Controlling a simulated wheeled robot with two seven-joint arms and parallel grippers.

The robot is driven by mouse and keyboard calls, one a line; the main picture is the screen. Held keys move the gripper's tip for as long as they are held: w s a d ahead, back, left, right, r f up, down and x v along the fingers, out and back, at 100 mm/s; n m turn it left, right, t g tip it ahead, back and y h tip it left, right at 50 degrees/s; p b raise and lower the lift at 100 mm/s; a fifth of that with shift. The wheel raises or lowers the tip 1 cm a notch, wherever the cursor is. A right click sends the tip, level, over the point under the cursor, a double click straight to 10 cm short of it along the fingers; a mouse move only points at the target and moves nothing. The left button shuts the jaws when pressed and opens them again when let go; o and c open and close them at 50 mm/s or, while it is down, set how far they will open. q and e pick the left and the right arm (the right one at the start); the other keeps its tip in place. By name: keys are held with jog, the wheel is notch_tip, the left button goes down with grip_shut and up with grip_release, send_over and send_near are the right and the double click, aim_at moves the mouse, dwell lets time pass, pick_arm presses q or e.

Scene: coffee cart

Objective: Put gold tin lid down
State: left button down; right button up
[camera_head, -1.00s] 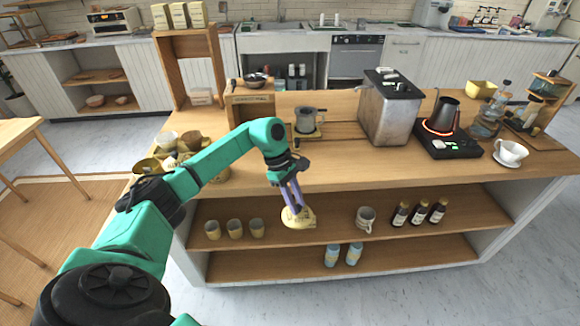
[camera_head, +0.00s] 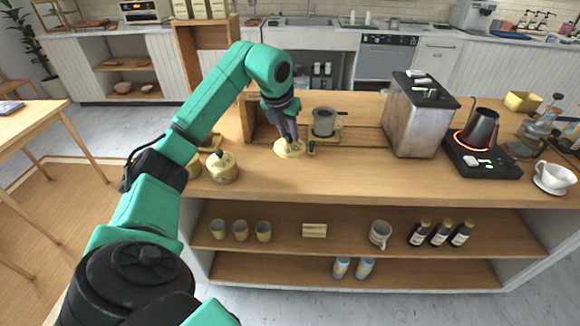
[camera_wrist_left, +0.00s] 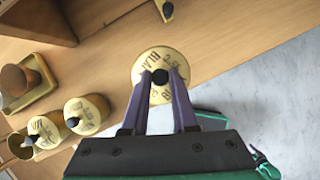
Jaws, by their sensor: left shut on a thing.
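The gold tin lid (camera_head: 283,149) is a pale round disc with dark lettering and a black knob. It is at the countertop left of centre; I cannot tell whether it touches the wood. My left gripper (camera_head: 291,139) points down from above, shut on the lid's knob. The left wrist view shows the lid (camera_wrist_left: 160,55) face-on, with the gripper's two purple fingers (camera_wrist_left: 159,76) closed at the knob. A gold tin with a black-knobbed lid (camera_head: 222,168) stands to the left on the counter. My right gripper is not in view.
A grinder-like metal box (camera_head: 413,120) and a kettle on a black base (camera_head: 480,135) stand to the right. Cups (camera_head: 240,230) and bottles (camera_head: 440,233) stand on the shelf below.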

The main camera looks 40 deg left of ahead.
aim_at(286, 151)
pick_arm(q)
notch_tip(286, 151, down, 11)
jog(key=shift+w+r+p, duration=0.1)
jog(key=shift+p, duration=0.5)
jog(key=c, duration=0.7)
grip_release()
jog(key=b+v, duration=0.2)
jog(key=v, duration=1)
jog(key=shift+w+d, duration=0.1)
